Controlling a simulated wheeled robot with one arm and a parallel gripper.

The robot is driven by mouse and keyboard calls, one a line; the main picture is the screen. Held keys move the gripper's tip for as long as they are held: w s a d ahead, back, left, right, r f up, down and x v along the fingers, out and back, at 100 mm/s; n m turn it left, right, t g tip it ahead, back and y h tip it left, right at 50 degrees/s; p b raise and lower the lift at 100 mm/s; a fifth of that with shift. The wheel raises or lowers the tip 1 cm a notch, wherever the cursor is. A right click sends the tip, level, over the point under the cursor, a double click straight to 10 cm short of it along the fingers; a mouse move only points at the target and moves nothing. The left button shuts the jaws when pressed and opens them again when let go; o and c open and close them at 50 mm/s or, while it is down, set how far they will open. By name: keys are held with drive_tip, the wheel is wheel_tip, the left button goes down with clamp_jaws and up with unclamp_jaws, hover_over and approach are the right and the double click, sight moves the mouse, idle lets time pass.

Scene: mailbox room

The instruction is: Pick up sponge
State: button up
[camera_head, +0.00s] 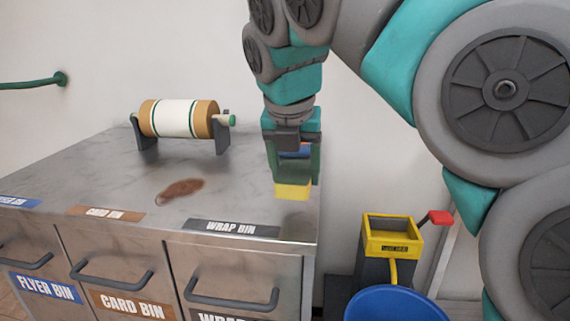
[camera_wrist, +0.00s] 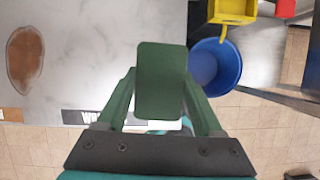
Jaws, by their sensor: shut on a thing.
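The sponge (camera_head: 292,191) is a block with a yellow lower part, held at the lower end of my gripper (camera_head: 294,170) near the counter's right edge. In the wrist view, a green block face (camera_wrist: 161,75), which looks like the sponge's top, sits between the green fingers of my gripper (camera_wrist: 162,105). The gripper is shut on the sponge and points down. The fingers hide part of the sponge in the head view. I cannot tell whether its underside touches the counter.
The grey counter (camera_head: 120,175) bears a paper roll on a stand (camera_head: 180,118) and a brown stain (camera_head: 181,188). Labelled drawers with handles line its front. Right of the counter are a yellow-topped bin (camera_head: 393,236) with a red handle and a blue bucket (camera_head: 395,305).

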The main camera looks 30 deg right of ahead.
drive_tip(key=s, duration=0.9)
drive_tip(key=shift+a+r, duration=0.2)
drive_tip(key=shift+r, duration=0.25)
drive_tip(key=o, duration=0.8)
drive_tip(key=c, duration=0.7)
